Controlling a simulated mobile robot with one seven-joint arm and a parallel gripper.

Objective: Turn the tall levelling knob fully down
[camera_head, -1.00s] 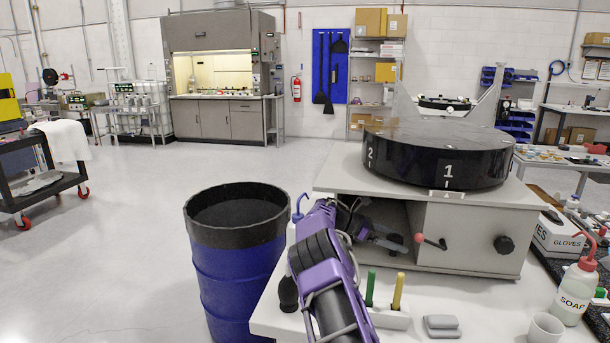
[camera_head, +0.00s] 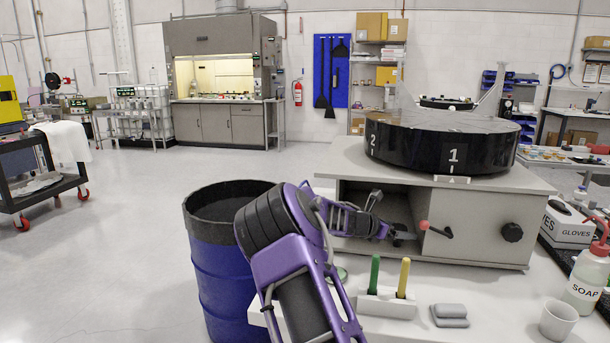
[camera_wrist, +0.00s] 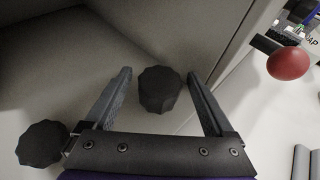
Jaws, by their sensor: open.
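My gripper (camera_wrist: 158,74) is open, with one finger on each side of a dark ribbed knob (camera_wrist: 160,89). I see a gap beside each finger, so neither seems to press on it. A second dark ribbed knob (camera_wrist: 42,143) is at the lower left, outside the left finger. I cannot tell surely which knob is the taller. In the head view my gripper (camera_head: 386,229) reaches into the open bay of the grey cabinet (camera_head: 478,226). My arm and gripper partly hide the bay there.
A red-tipped lever (camera_head: 430,226) sticks out at the bay's right edge; its red ball (camera_wrist: 289,63) shows in the wrist view. A black drum (camera_head: 445,148) tops the cabinet. A holder (camera_head: 386,303) with green and yellow sticks stands in front. A blue barrel (camera_head: 215,265) stands left.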

